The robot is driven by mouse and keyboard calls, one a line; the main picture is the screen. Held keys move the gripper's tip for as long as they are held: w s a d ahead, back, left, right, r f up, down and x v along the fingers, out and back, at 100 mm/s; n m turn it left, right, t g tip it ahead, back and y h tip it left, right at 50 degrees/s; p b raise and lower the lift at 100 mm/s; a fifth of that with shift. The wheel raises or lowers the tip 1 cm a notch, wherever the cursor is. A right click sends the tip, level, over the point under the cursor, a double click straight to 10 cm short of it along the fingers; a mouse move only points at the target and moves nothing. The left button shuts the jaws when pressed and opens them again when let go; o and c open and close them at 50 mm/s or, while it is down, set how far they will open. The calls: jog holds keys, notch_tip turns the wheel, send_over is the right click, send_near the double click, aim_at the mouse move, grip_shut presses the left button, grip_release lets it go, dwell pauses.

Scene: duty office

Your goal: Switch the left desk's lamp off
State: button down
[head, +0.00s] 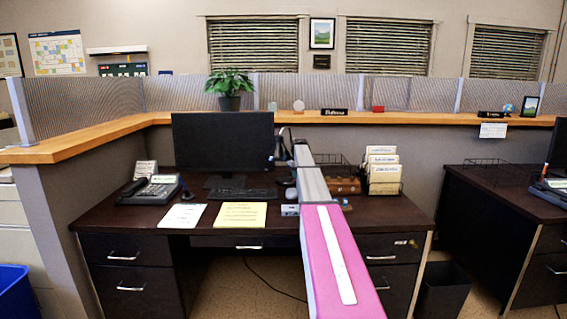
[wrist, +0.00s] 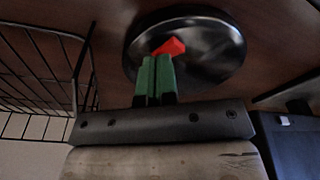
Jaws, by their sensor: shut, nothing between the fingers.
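The left desk (head: 100,208) stands in the middle of the head view, dark-topped, with my arm reaching over it. In the wrist view the lamp's round, glossy black base (wrist: 215,60) rests on the dark desktop, with a red switch (wrist: 170,47) on it. My gripper (wrist: 154,62) has its green fingers shut together and empty. Its tips are right at the red switch and overlap it in the picture; I cannot tell if they touch. In the head view my arm hides the gripper and most of the lamp. Whether the lamp is lit cannot be told.
A black wire tray (wrist: 42,68) is close to the left of my gripper in the wrist view. On the desk are a monitor (head: 222,143), a keyboard (head: 240,193), a phone (head: 150,190) and a file holder (head: 384,172). A partition ledge (head: 400,117) runs behind.

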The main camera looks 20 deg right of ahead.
jog(key=shift+r, duration=3.4)
